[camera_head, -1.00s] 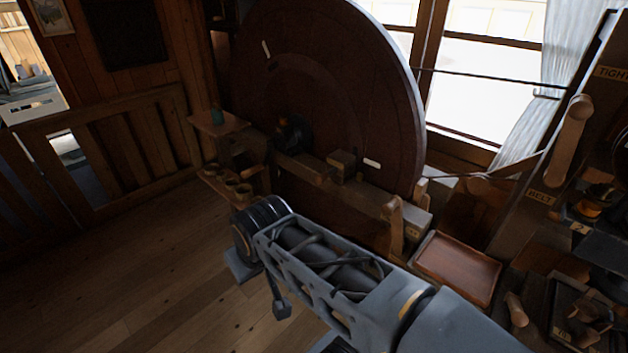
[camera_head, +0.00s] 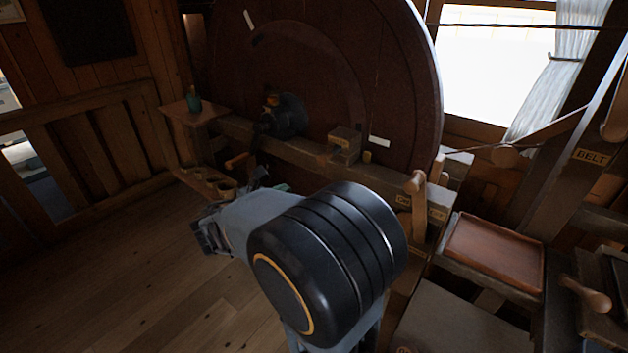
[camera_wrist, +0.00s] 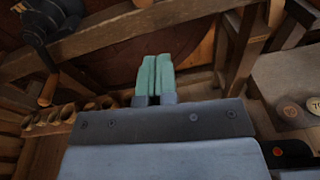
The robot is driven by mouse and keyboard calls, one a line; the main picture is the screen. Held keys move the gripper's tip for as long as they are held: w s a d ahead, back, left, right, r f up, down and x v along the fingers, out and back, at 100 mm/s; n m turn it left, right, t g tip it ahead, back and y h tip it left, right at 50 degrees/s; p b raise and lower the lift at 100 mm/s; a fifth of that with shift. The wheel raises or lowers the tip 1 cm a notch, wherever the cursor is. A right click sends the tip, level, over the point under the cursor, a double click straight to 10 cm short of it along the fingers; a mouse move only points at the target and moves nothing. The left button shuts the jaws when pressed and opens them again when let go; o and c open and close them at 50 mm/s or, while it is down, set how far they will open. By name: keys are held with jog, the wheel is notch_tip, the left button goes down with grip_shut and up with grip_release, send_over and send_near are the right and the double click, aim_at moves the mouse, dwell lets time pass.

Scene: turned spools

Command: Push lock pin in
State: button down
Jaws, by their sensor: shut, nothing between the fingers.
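A short pale wooden peg (camera_head: 367,156), which looks like the lock pin, stands by a small wooden block (camera_head: 345,142) on the beam in front of the big dark wheel (camera_head: 310,60). I cannot tell how far in it sits. What may be the same peg shows at the top edge of the wrist view (camera_wrist: 143,3). My gripper (camera_wrist: 157,62) has green fingers closed together, empty, pointing toward the beam and below it. It is apart from the peg. In the head view my arm hides most of it.
A dark hub (camera_head: 287,115) with a wooden crank handle (camera_head: 237,161) is left of the block. A wooden lever (camera_head: 415,187) stands to the right, before a brown tray (camera_head: 495,252). Cups in a rack (camera_wrist: 65,113) are low left. The floor at left is clear.

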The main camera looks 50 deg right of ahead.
aim_at(320, 162)
jog(key=shift+n+t+h, duration=0.5)
jog(key=shift+n+h, duration=0.1)
jog(key=shift+n, duration=0.2)
jog(key=w+d, duration=0.1)
jog(key=d, duration=0.8)
jog(key=w+d, duration=0.1)
jog(key=d, duration=0.4)
jog(key=shift+w, duration=0.3)
